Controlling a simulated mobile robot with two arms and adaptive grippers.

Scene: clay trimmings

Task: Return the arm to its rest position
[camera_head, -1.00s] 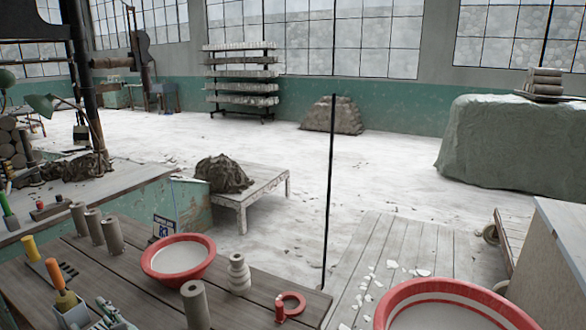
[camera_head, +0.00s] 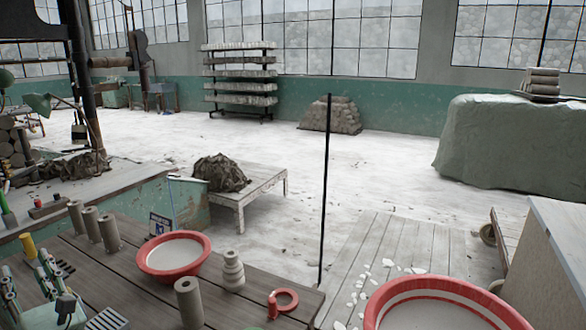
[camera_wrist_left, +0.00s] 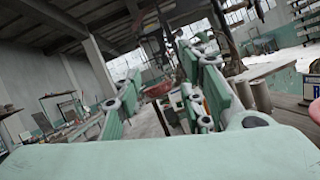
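My left gripper (camera_head: 25,268) is at the lower left of the head view, over the left end of the wooden table (camera_head: 125,268). Its pale green fingers point away from me and stand apart. In the left wrist view the two fingers of the gripper (camera_wrist_left: 160,98) are also spread, with no held object visible between them. The gripper covers part of the tools at the table's left end. My right gripper is in neither view.
On the table stand a red-rimmed bowl (camera_head: 173,257), several grey clay cylinders (camera_head: 189,302), a stacked pale piece (camera_head: 232,270) and a red ring (camera_head: 286,300). A larger red bowl (camera_head: 440,289) is at the lower right. A thin dark post (camera_head: 325,190) rises beyond the table.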

